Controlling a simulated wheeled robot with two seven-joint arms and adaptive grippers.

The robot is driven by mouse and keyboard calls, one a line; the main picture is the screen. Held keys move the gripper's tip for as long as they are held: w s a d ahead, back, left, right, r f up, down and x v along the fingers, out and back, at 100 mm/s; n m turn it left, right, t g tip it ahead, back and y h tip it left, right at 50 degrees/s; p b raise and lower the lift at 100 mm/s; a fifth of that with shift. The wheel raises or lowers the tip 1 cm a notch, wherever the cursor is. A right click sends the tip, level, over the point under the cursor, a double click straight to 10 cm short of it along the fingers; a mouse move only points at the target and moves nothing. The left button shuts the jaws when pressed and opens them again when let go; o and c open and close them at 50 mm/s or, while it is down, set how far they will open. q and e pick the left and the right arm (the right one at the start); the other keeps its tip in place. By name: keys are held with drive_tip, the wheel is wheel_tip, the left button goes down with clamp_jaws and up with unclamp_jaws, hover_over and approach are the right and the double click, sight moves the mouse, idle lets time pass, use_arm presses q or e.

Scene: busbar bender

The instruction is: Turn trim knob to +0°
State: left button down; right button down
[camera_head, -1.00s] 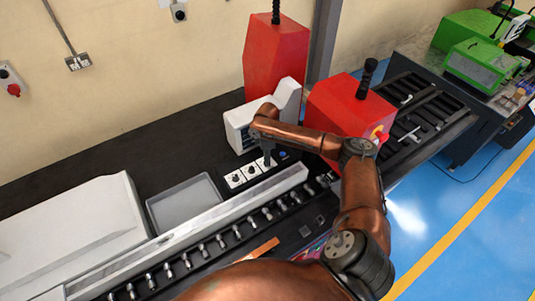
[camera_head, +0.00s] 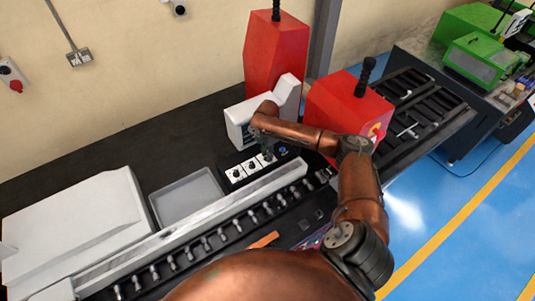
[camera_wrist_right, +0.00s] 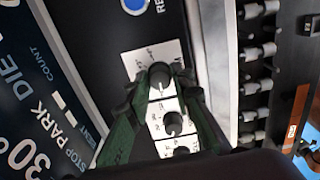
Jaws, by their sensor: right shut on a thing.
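Three white plates with dark knobs stand in a row on the black machine top. My right gripper (camera_head: 268,154) points down at the plate nearest the blue button. In the right wrist view its dark green fingers (camera_wrist_right: 161,80) are shut on the end knob (camera_wrist_right: 160,74), one on each side. The middle knob (camera_wrist_right: 173,122) and the other end knob (camera_wrist_right: 180,152) lie free behind it, partly between the fingers. They also show in the head view, as the middle knob (camera_head: 252,165) and the far-left knob (camera_head: 236,173). Dial markings are too small to read. My left gripper is out of view.
A blue button (camera_wrist_right: 135,5) sits just beyond the held knob. A display (camera_wrist_right: 35,110) with white text is close by. A red housing (camera_head: 345,108) stands beside my arm. A long rail (camera_head: 215,210) runs in front, and a grey tray (camera_head: 187,197) lies left.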

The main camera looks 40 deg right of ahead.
drive_tip(key=c, duration=1.7)
unclamp_jaws()
wheel_tip(320, 180, up, 12)
